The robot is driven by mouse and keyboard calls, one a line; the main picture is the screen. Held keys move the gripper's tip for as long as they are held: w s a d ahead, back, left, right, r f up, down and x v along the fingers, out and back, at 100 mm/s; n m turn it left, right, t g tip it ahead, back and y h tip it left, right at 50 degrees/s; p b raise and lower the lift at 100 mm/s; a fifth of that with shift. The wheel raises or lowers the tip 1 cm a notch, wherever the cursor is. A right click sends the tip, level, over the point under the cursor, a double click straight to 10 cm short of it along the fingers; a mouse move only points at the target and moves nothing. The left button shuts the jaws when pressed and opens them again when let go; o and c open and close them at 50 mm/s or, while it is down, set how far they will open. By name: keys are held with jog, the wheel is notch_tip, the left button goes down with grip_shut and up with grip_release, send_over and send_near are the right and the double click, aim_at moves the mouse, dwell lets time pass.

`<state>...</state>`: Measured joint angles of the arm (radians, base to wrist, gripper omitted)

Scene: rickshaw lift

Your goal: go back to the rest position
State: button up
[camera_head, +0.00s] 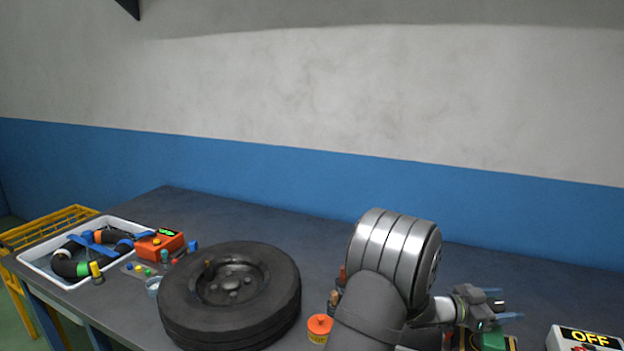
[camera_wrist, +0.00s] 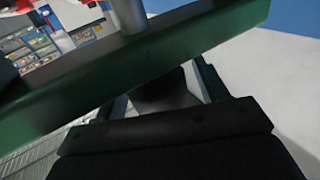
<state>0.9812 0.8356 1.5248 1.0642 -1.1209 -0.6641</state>
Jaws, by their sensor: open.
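My gripper (camera_head: 503,303) is at the lower right of the head view, beyond the thick grey links of my arm. Its two fingers stand apart and point right, with nothing clear between them. A small green thing (camera_head: 492,340) on a dark, yellow-edged base shows just below it; whether they touch I cannot tell. In the wrist view a dark green bar (camera_wrist: 60,112) crosses close to the camera at a slant, and a dark block fills the bottom. My arm hides part of the bench.
A black tyre (camera_head: 230,295) lies flat on the grey bench (camera_head: 310,232). An orange-lidded pot (camera_head: 319,328) stands between tyre and arm. A white tray (camera_head: 40,262) with a dark ring and an orange meter (camera_head: 160,243) are left. An OFF box (camera_head: 585,340) is at lower right. The back bench is clear.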

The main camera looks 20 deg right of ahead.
jog(key=shift+w+n+t+h, duration=0.2)
jog(key=shift+n+t, duration=0.8)
jog(key=shift+t, duration=0.55)
jog(key=shift+w+n+t+h, duration=0.1)
jog(key=shift+n+t+h, duration=0.1)
jog(key=shift+n+t, duration=1.1)
jog(key=shift+t, duration=0.55)
